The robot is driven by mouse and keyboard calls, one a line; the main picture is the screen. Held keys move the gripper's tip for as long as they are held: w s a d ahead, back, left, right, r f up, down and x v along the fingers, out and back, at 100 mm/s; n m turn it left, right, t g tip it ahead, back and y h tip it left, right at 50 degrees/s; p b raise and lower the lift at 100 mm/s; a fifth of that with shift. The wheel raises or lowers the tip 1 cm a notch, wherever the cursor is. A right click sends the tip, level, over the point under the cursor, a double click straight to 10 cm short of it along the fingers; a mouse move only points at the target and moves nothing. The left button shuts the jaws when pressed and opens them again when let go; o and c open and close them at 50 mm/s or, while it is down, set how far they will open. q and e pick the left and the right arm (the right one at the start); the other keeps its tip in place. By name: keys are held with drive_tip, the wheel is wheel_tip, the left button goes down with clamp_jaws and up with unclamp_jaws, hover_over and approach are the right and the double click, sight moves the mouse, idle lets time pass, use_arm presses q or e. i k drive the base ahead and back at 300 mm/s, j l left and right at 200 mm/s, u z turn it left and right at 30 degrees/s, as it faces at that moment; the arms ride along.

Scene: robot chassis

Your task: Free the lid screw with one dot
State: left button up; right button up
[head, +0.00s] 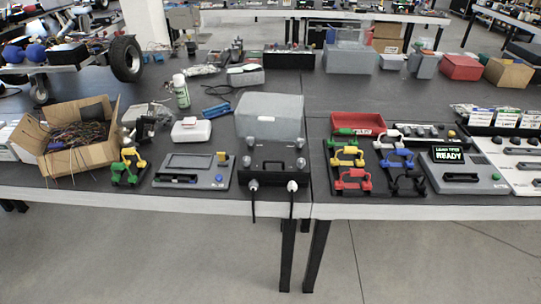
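A black box (273,165) stands at the table's front edge, near the middle of the head view. Several small grey knob-like heads, which look like lid screws, sit near its corners: one at the left (246,161), one at the right (301,163), others farther back. Dot marks are too small to make out, so I cannot tell which screw has one dot. A translucent grey cover or bin (270,116) stands upright behind the box. Neither of my grippers shows in the head view.
Two plugs with black cables hang over the front edge, one at left (252,185) and one at right (292,185). A grey device (190,172) is left of the box. Coloured handles (352,181) and a READY display unit (465,170) are right.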

sight(246, 160)
drive_tip(key=i+l, duration=0.3)
drive_tip(key=l, duration=0.15)
drive_tip(key=i+l+u, duration=0.1)
drive_tip(key=i+l, duration=0.45)
drive_tip(key=l, duration=0.35)
